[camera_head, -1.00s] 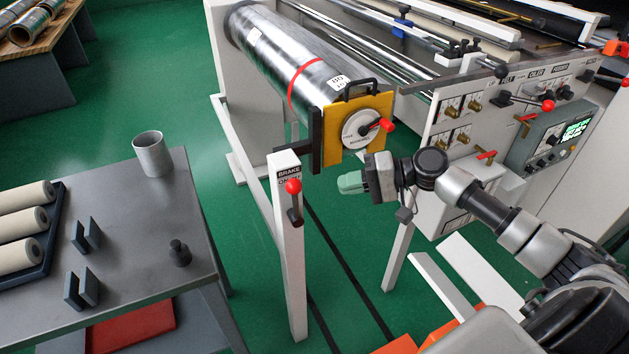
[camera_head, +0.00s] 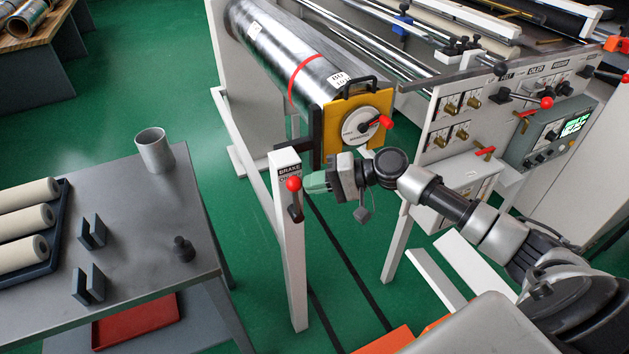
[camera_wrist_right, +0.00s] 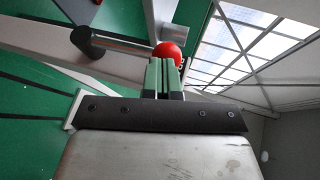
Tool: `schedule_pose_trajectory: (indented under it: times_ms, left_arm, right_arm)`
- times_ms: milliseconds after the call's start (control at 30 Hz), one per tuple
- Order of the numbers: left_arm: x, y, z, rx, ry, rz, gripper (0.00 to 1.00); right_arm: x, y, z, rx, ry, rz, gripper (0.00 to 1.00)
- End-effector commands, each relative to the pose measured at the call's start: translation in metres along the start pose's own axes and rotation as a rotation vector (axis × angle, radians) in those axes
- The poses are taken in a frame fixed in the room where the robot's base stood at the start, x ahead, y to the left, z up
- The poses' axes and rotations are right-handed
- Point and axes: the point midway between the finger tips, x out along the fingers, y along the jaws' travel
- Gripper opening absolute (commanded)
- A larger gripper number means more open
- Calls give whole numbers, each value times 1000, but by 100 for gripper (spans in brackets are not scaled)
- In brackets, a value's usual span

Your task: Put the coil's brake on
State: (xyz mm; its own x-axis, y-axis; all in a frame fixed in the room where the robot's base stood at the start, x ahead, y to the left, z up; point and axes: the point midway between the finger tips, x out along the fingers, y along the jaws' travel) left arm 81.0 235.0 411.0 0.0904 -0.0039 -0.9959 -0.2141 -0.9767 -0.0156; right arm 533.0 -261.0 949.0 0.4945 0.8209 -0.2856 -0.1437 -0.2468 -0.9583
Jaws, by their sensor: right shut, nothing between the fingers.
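The brake lever stands on a white post (camera_head: 290,240) labelled BRAKE, and has a red ball knob (camera_head: 293,184) at the top and a dark pivot lower down. The large foil coil (camera_head: 285,55) lies behind it, with a yellow end plate (camera_head: 330,120). My right gripper (camera_head: 308,184) is shut and empty, its green fingers just right of the red knob. In the right wrist view the knob (camera_wrist_right: 168,53) shows just beyond the shut fingertips (camera_wrist_right: 164,65); whether they touch cannot be told. My left gripper is not in view.
A grey table (camera_head: 150,250) at left holds a metal cup (camera_head: 154,151), pale rolls and small dark fittings. The machine's control panel (camera_head: 550,140) stands at right.

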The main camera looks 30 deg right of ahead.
Motion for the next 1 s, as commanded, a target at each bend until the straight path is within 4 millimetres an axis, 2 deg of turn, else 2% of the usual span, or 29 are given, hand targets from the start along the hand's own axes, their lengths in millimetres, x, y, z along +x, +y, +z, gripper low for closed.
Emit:
schedule_pose_trajectory:
  times_ms: [167,367,500,600,1000]
  left_arm:
    - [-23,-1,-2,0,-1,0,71]
    - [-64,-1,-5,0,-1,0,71]
    - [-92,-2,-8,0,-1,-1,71]
    - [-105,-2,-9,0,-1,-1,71]
    - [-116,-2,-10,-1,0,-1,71]
  right_arm:
    - [4,-12,3,-27,6,47,0]
    - [14,-23,10,-82,21,158,0]
    - [25,-26,16,-129,35,250,0]
    - [34,-25,20,-161,43,314,0]
    - [57,-19,31,-161,46,316,0]
